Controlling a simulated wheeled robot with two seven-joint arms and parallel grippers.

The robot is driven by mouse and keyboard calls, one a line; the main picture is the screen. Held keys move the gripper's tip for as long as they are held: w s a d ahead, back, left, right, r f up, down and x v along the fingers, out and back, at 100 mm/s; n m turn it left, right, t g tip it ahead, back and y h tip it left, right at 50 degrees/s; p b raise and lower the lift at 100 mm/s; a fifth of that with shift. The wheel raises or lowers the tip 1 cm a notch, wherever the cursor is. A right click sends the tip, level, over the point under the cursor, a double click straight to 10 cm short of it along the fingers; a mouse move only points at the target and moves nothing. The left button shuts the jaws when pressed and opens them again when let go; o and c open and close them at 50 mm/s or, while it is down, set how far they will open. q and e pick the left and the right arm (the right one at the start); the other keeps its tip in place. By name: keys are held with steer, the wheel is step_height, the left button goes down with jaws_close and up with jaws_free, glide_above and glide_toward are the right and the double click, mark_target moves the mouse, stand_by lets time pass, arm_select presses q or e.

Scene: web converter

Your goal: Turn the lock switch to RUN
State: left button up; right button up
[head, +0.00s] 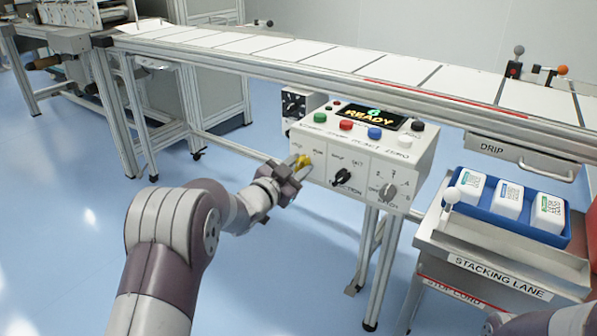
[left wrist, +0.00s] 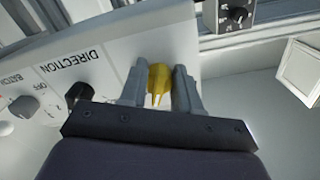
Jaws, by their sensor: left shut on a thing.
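The lock switch is a yellow knob (head: 303,161) at the left end of the front face of the white control box (head: 362,156). In the left wrist view the yellow knob (left wrist: 159,82) sits between the two fingers of my left gripper (left wrist: 160,88). My left gripper (head: 293,168) is shut on the knob, reaching it from the lower left. The fingers hide part of the knob and its label, so I cannot read its position. The box's screen (head: 370,116) reads READY. Part of my right arm shows at the lower right corner; its gripper is out of view.
A black direction knob (head: 343,177) and a grey knob (head: 389,191) are to the right on the same face. Coloured buttons (head: 346,125) line the top. A conveyor (head: 300,52) runs behind. A blue tray (head: 462,206) with white packs stands at right.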

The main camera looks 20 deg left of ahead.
arm_select(q)
steer(key=shift+a+m+b, duration=0.1)
steer(key=shift+m+b, duration=0.75)
steer(key=shift+m, duration=1.15)
steer(key=o, duration=1)
steer(key=p+v, duration=0.3)
steer(key=v, duration=0.9)
steer(key=shift+s+a+p, duration=0.15)
steer(key=shift+s+p, duration=0.2)
